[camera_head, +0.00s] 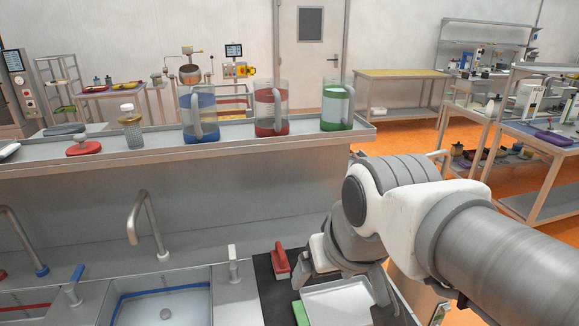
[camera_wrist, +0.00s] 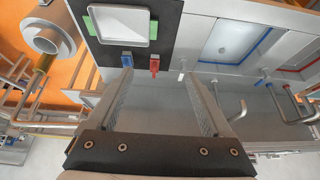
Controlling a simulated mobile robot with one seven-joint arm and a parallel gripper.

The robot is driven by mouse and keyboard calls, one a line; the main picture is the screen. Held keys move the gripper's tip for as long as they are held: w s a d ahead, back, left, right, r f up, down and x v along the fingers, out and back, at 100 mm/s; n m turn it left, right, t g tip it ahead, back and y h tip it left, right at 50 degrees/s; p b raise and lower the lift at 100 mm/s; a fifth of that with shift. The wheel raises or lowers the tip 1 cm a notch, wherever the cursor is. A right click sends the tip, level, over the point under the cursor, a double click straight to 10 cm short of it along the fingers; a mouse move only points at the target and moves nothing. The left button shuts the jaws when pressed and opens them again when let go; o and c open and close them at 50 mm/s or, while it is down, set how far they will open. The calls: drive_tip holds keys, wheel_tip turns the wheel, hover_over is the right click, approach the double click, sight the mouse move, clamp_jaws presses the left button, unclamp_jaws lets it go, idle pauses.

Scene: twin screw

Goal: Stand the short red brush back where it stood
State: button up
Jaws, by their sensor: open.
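The red brush (camera_head: 281,262) is on the dark mat beside the sink, close to the back wall; it looks upright. It also shows in the wrist view (camera_wrist: 154,63), beside a blue brush (camera_wrist: 126,60) and apart from it. The blue brush is hidden behind my arm in the head view. My gripper (camera_wrist: 158,80) is open and empty in the wrist view, its fingers spread to either side of the red brush in the picture. I see no contact with it.
A white tray (camera_wrist: 121,24) with green at its edges lies on the dark mat (camera_wrist: 165,40). Sinks with taps (camera_head: 145,225) are to the left in the head view. The shelf (camera_head: 240,141) above holds blue, red and green jugs, a jar and a red lid-like item.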

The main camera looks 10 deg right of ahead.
drive_tip(key=shift+s+d+f, duration=0.1)
drive_tip(key=shift+s+f, duration=0.1)
drive_tip(key=shift+s, duration=0.45)
drive_tip(key=shift+s+f, duration=0.15)
drive_tip(key=shift+s, duration=0.5)
